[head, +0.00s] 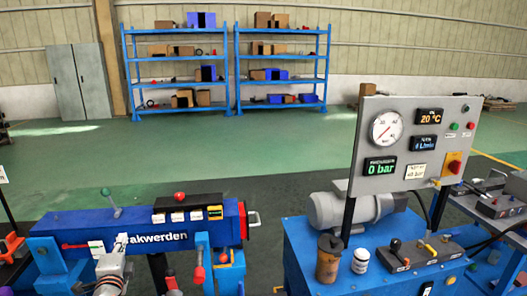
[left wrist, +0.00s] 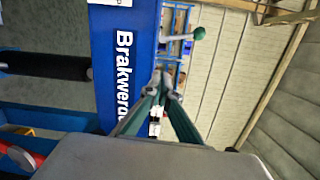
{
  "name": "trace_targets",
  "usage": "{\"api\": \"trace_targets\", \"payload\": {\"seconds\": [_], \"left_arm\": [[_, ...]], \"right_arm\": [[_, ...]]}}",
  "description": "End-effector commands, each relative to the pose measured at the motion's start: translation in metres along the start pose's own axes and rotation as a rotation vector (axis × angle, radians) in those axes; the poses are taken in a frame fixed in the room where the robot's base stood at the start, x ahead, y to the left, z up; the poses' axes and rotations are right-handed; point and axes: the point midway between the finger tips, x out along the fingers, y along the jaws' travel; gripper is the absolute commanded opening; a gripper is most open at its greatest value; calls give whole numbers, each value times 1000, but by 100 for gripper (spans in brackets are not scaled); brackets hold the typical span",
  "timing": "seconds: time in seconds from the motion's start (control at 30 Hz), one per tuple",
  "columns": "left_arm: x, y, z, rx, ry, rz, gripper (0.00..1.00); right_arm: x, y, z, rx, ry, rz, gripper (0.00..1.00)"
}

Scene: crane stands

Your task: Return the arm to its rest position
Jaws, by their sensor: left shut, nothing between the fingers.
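My left gripper (head: 121,244) is low at the left of the head view, in front of the blue beam (head: 75,226) with white lettering, and hides the start of the lettering. In the left wrist view my left gripper (left wrist: 165,84) has its fingers together, with nothing between them. The lettered beam (left wrist: 122,45) stands behind the fingers there; I cannot tell the distance between them. My right gripper is in neither view.
A lever with a green knob (head: 105,191) and a black box with a red button (head: 180,196) top the beam. Red-handled levers (head: 199,274) stand in front. At right, a blue bench (head: 300,254) carries a gauge panel (head: 407,103), a motor, a brown cup and a white can. Green floor lies open behind.

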Motion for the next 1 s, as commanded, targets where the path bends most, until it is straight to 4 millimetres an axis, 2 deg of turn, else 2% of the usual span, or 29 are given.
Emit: {"api": "trace_targets", "payload": {"seconds": [0.03, 0.2, 0.37, 0.5, 0.6, 0.73, 0.87, 1.0], "left_arm": [[-23, 30, -13, -69, 40, 44, 0], [-102, 106, -58, -360, 148, 202, 0], [-189, 166, -94, -641, 202, 386, 0], [-271, 206, -120, -882, 205, 565, 0], [-323, 224, -135, -1034, 187, 681, 0], [-372, 236, -147, -1176, 153, 791, 0], [-396, 241, -153, -1246, 131, 845, 0], [-399, 241, -154, -1256, 128, 852, 0]], "right_arm": [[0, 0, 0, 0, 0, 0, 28], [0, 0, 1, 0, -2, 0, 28], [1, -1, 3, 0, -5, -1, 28], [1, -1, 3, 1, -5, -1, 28], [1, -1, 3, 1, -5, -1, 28], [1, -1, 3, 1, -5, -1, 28], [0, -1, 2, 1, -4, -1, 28], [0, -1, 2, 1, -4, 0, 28]]}}
